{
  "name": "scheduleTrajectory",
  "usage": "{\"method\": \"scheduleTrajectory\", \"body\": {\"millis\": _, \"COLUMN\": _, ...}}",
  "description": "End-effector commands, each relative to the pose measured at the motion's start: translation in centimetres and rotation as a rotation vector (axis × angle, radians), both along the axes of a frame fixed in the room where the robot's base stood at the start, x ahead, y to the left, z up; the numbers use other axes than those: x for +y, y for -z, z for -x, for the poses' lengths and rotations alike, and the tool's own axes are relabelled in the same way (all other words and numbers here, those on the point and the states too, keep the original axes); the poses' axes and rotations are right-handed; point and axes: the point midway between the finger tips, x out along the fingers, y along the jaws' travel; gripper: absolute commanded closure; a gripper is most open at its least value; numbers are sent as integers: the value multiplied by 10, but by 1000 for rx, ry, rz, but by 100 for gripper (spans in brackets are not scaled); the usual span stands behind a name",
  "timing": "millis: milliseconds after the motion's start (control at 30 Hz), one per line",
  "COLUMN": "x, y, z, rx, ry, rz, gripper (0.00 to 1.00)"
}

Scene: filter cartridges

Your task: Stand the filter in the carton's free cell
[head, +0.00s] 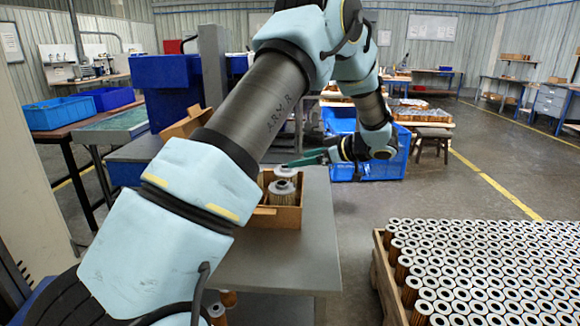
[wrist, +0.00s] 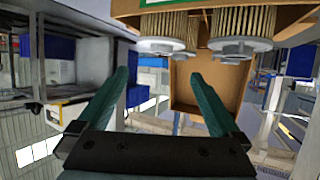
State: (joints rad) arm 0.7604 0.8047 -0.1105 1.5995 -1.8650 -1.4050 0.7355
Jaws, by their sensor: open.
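An open brown cardboard carton (head: 277,217) stands on the grey table, partly hidden by my arm. Pleated filters with pale grey end caps stand in it, among them a near filter (head: 282,192) and one behind it (head: 285,172). My gripper (head: 292,162) is level, just above the carton, its teal fingers pointing left. In the wrist view, which is upside down, my gripper (wrist: 158,76) is open with nothing between its fingers. The carton (wrist: 205,92) and several filter caps (wrist: 240,45) show beyond the fingertips. I cannot make out the free cell.
A pallet (head: 388,277) packed with many filters stands on the floor at right. The grey table (head: 300,262) is bare in front of the carton. A blue crate (head: 395,165) stands behind my gripper. Some filters (head: 217,312) show low beside the table.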

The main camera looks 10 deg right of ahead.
Motion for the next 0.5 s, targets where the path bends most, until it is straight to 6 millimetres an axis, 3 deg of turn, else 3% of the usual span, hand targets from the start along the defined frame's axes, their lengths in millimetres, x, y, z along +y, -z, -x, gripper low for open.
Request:
{"method": "scheduleTrajectory", "body": {"millis": 300, "x": -24, "y": -13, "z": 21, "rx": 0, "ry": 0, "rz": 0, "gripper": 0}}
{"method": "scheduleTrajectory", "body": {"millis": 433, "x": -24, "y": -16, "z": 20, "rx": -5, "ry": 5, "rz": 3, "gripper": 0}}
{"method": "scheduleTrajectory", "body": {"millis": 500, "x": -19, "y": -21, "z": 10, "rx": -27, "ry": 33, "rz": 18, "gripper": 0}}
